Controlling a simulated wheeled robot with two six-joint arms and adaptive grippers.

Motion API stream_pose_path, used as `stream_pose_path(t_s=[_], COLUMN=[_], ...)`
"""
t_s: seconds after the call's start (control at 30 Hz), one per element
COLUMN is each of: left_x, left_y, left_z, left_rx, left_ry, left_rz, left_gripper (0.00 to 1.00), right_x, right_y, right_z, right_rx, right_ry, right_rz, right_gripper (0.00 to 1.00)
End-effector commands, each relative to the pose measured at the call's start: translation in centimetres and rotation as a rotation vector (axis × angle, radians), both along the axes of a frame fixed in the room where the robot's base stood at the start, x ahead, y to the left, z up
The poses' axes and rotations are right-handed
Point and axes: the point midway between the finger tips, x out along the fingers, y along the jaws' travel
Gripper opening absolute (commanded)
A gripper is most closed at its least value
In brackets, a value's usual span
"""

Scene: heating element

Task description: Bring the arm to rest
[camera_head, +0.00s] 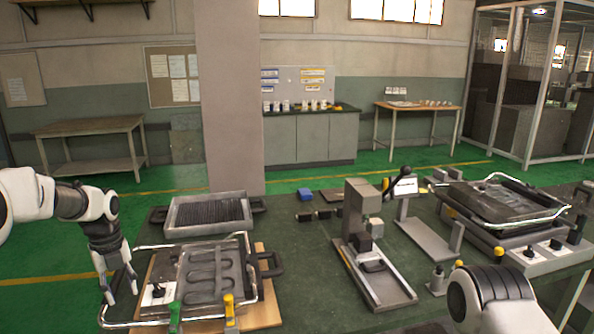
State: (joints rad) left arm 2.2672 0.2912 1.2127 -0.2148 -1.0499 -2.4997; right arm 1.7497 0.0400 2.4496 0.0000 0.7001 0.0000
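My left arm comes in from the left edge, and its gripper (121,293) points down at the left side of the near-left fixture (213,268). Its two dark fingers stand apart, with nothing visible between them. The fingertips overlap the fixture's metal rail in the picture; I cannot tell whether they touch it. The fixture is a dark plate with looped grooves on a wooden board. A white part of my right arm (490,300) shows at the bottom right; its gripper is out of view.
A grey tray of dark rods (208,228) stands behind the fixture. A grey press-like stand (357,220) is in the middle. A second fixture with a metal rail (497,200) is at the right. Some dark green tabletop (300,250) between them is bare.

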Motion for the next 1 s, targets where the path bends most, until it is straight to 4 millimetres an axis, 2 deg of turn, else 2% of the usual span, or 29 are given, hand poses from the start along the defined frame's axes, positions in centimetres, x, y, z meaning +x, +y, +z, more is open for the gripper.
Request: stream_pose_path(t_s=[0.03, 0.27, 0.37, 0.57, 0.67, 0.77, 0.8, 0.87, 0.9, 1.0], left_x=[-0.3, -2.0, -3.7, -8.8, -12.5, -18.0, -20.9, -25.5, -28.8, -36.3], left_y=[-0.1, -1.3, -2.2, -4.6, -6.2, -8.4, -9.4, -10.9, -11.8, -13.6], left_z=[-1.3, -5.9, -8.3, -14.4, -18.3, -23.0, -25.0, -27.6, -29.0, -30.9], left_rx=[0.001, 0.014, 0.012, 0.000, -0.001, 0.016, 0.032, 0.065, 0.095, 0.181], left_ry=[0.022, 0.121, 0.184, 0.327, 0.393, 0.456, 0.477, 0.496, 0.499, 0.461], left_rz=[-0.002, -0.027, -0.042, -0.072, -0.046, 0.061, 0.137, 0.291, 0.420, 0.821], left_gripper=[0.40, 0.40, 0.40, 0.40, 0.40, 0.40, 0.40, 0.40, 0.40, 0.40], right_x=[0.0, 0.0, 0.0, 0.0, 0.0, 0.0, 0.0, 0.0, 0.0, 0.0], right_y=[0.0, 0.0, 0.0, 0.0, 0.0, 0.0, 0.0, 0.0, 0.0, 0.0], right_z=[0.0, 0.0, 0.0, 0.0, 0.0, 0.0, 0.0, 0.0, 0.0, 0.0], right_rx=[0.000, 0.000, 0.000, 0.000, 0.000, 0.000, 0.000, 0.000, 0.000, 0.000], right_ry=[0.001, 0.000, 0.000, 0.000, 0.000, 0.000, 0.000, 0.000, 0.000, 0.000], right_rz=[0.000, 0.000, 0.000, 0.000, 0.000, 0.000, 0.000, 0.000, 0.000, 0.000], right_gripper=[0.00, 0.00, 0.00, 0.00, 0.00, 0.00, 0.00, 0.00, 0.00, 0.00])
